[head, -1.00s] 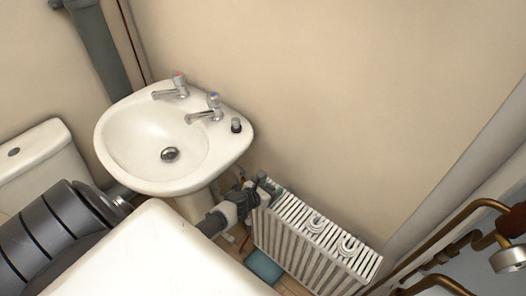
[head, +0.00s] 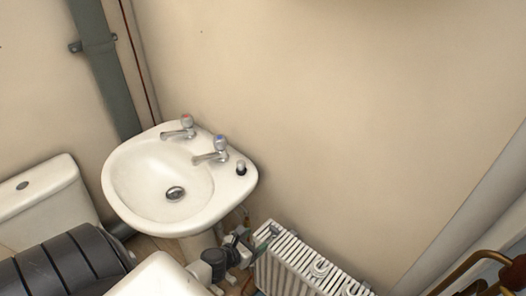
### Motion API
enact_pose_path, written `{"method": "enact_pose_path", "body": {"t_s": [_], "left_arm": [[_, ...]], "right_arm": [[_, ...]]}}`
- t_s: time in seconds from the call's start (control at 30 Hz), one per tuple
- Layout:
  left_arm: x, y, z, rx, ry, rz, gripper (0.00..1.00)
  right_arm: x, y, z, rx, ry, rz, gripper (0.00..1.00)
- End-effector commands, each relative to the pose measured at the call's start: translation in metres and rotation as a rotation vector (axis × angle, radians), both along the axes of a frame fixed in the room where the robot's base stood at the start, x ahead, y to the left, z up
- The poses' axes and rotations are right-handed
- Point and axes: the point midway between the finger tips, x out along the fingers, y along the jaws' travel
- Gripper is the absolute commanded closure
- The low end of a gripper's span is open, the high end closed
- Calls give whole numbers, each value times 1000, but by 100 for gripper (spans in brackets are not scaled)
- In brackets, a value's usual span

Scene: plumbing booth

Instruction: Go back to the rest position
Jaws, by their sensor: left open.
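My left gripper (head: 256,238) is in the lower middle of the head view, between the basin and the radiator. It is open, and I see nothing held in it. Its fingertips show small at the left end of the radiator's top; I cannot tell whether they touch it. My right gripper is not in view.
A white basin (head: 142,205) with two taps (head: 181,129) (head: 213,151) and a small dark plug (head: 241,168) stands against the wall. A white radiator (head: 300,262) is at lower right. A toilet cistern (head: 45,200) is at left, copper pipes (head: 470,268) at right.

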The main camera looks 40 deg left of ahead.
Motion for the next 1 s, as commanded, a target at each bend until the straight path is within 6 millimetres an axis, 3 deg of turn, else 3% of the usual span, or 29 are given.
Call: {"method": "enact_pose_path", "body": {"t_s": [0.27,0.37,0.47,0.7,0.87,1.0], "left_arm": [[-1,-1,-3,14,5,-7,32],[-9,-4,-18,109,33,-53,32],[-28,-12,-50,321,94,-171,32],[-111,-41,-150,998,258,-731,32],[-180,-61,-204,1378,282,-1229,32],[-244,-78,-239,1639,200,-1723,32]], "right_arm": [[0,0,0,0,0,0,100],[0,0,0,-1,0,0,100],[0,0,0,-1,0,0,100],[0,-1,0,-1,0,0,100],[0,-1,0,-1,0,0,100],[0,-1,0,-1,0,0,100]]}}
